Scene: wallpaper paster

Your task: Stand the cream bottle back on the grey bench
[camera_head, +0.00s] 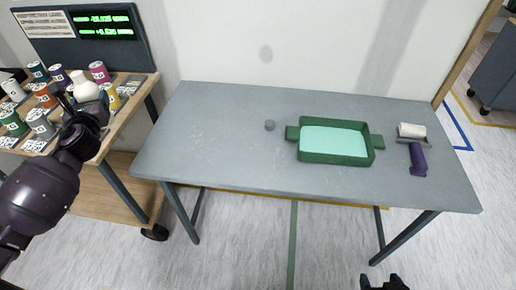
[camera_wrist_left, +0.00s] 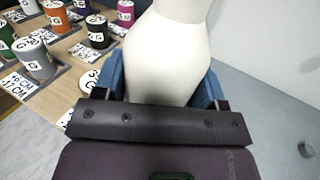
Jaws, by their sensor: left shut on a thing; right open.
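The cream bottle (camera_head: 84,86) is at the left, in front of the wooden shelf with cans. My left gripper (camera_head: 88,104) is shut on it. In the left wrist view the bottle (camera_wrist_left: 168,55) fills the middle between the blue fingers and its top is cut off by the frame. The grey bench (camera_head: 220,140) stands in the middle, to the right of the bottle; part of its top also shows in the left wrist view (camera_wrist_left: 262,125). My right gripper (camera_head: 384,283) is at the bottom edge, over the floor in front of the bench, and is open and mostly cut off.
A green tray (camera_head: 310,157) with a pale green inside sits on the bench. A roller with a purple handle (camera_head: 418,160) lies right of it, and a small grey knob (camera_head: 270,125) left of it. The bench's left part is clear. Several labelled cans crowd the wooden cart (camera_head: 122,118).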

